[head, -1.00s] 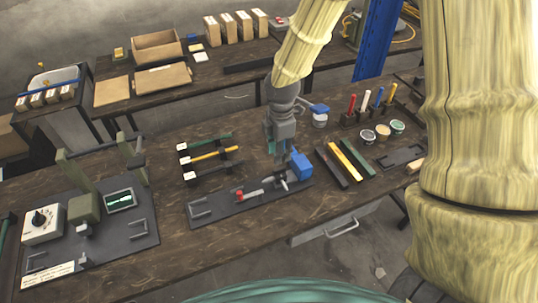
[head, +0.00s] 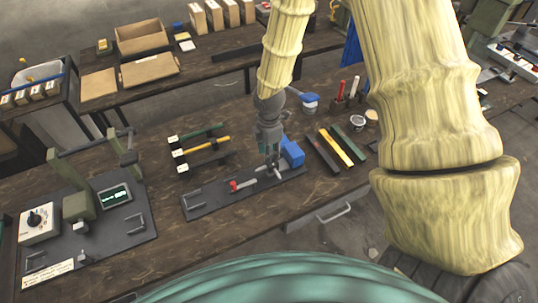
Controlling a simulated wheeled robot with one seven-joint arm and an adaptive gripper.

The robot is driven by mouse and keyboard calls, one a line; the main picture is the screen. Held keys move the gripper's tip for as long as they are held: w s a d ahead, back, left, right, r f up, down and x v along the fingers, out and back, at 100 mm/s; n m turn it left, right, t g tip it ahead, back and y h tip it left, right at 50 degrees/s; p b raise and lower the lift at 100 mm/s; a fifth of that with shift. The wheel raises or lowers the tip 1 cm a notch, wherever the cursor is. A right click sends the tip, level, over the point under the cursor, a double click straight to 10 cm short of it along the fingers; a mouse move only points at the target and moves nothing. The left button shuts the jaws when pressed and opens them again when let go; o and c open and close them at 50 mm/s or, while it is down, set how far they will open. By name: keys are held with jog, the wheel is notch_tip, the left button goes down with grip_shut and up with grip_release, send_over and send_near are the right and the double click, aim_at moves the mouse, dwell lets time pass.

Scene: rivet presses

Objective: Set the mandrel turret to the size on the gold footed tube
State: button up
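A gold-yellow tube (head: 206,145) lies in the rack on the bench, between a green tube (head: 200,133) and a black one (head: 205,157). White tags sit at their left ends; any size marks are too small to read. A dark plate (head: 215,203) in front carries a blue block (head: 292,152), a small grey mechanism and a red-ended lever (head: 236,186). This may be the mandrel turret, but I cannot tell for sure. My gripper (head: 272,168) points down just left of the blue block, over the mechanism and partly hiding it. Contact and finger opening are unclear.
At left stands a green press (head: 78,205) with a dial box (head: 38,223) and a screen (head: 115,195). Black, yellow and green bars (head: 335,148) lie right of the blue block. Small tins (head: 358,122) and coloured-handled tools stand behind. Bare bench lies along the front edge.

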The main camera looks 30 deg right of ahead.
aim_at(269, 169)
jog(key=shift+f+p, duration=0.3)
jog(key=shift+f, duration=1.2)
jog(key=shift+c, duration=0.2)
grip_shut()
